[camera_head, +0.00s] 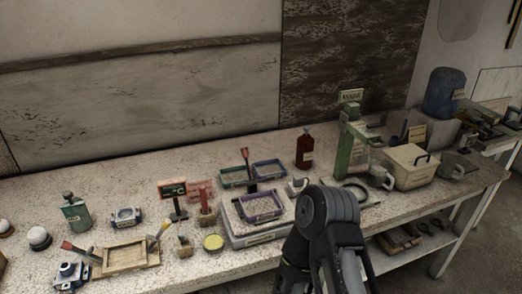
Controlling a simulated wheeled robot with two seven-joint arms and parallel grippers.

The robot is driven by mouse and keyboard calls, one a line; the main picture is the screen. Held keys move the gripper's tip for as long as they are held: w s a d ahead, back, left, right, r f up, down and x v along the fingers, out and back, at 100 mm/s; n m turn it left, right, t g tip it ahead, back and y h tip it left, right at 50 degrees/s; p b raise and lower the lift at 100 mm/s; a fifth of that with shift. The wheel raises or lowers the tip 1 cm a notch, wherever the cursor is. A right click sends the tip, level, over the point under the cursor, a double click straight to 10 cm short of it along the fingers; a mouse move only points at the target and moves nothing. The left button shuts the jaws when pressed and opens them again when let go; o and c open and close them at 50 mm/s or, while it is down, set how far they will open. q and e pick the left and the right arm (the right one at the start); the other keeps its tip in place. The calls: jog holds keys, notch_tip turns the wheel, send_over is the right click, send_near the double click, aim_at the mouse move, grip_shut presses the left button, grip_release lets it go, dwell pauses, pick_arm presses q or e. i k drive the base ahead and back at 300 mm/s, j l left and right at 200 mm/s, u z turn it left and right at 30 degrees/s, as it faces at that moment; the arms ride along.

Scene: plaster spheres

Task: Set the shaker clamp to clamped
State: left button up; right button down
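A low pale shaker-like unit (244,240) with a labelled front stands at the bench's middle front. A purple-rimmed tray (259,207) sits on top of it. A tall green machine (352,150) with a column stands further right, with a dark ring at its foot. I cannot tell for sure which part is the shaker clamp or how it is set. A dark grey link of my arm (331,212), probably the right one, rises from the bottom edge and hides the bench front beside the pale unit. No gripper fingertips show.
A brown bottle (305,149) and two small trays stand behind the pale unit. A cream box with a black handle (410,167) stands right of the green machine. A wooden frame (125,259) and small tools lie at left. Open bench top shows at back left.

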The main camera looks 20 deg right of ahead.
aim_at(244, 151)
jog(key=l+u, duration=0.1)
jog(key=l, duration=0.4)
jog(key=k+l+u, duration=0.1)
jog(key=l, duration=0.4)
jog(key=k+l+u, duration=0.15)
jog(key=l, duration=0.35)
